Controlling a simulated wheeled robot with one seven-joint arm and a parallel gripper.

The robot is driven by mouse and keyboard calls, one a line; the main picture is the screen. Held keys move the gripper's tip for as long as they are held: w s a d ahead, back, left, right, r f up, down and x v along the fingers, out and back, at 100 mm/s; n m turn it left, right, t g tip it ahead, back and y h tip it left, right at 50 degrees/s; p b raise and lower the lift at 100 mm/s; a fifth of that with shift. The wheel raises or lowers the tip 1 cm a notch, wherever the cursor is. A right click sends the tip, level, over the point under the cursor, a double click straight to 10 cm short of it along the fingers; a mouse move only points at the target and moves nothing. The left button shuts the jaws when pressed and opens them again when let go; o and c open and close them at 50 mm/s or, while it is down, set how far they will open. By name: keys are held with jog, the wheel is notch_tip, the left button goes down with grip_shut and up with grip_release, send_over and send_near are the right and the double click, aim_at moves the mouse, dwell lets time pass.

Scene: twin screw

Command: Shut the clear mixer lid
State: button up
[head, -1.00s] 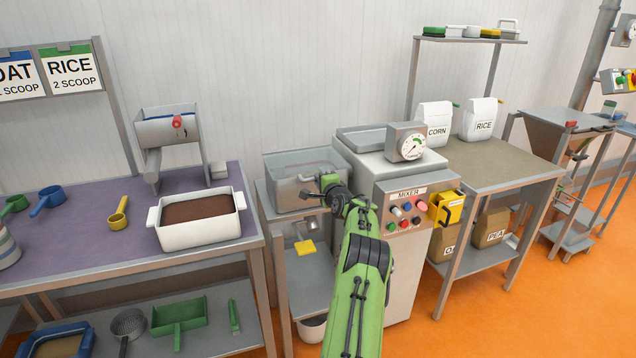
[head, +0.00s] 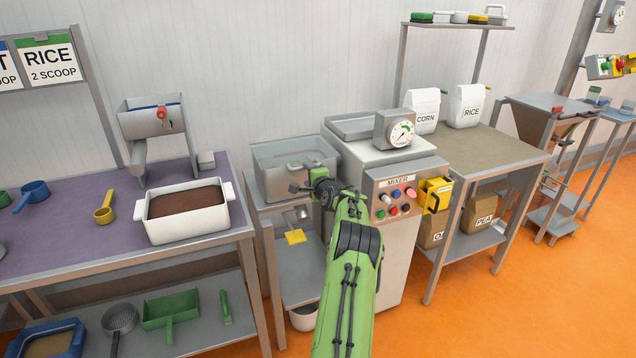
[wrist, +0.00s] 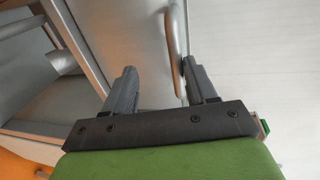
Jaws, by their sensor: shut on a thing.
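The clear mixer lid (head: 287,153) lies roughly flat over the grey mixer tub (head: 276,182), left of the mixer's control panel (head: 403,195). Whether it is fully seated I cannot tell. My gripper (head: 300,188) is at the tub's front right, with my green arm reaching up from below. In the wrist view, the two dark fingers of my gripper (wrist: 162,88) stand apart, and a grey bar handle (wrist: 174,38) runs down between them, close to the right finger. The gripper is shut on this handle, though the contact is partly hidden.
A white bin of brown material (head: 187,232) stands on the purple table at left. A grey gauge box (head: 394,130) sits on the mixer housing. A yellow box (head: 434,194) juts from the mixer's right side. Orange floor is free at front right.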

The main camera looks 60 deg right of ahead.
jog(key=p+v, duration=0.1)
jog(key=v, duration=1.4)
jog(key=shift+s+a, duration=0.2)
jog(key=shift+r, duration=0.1)
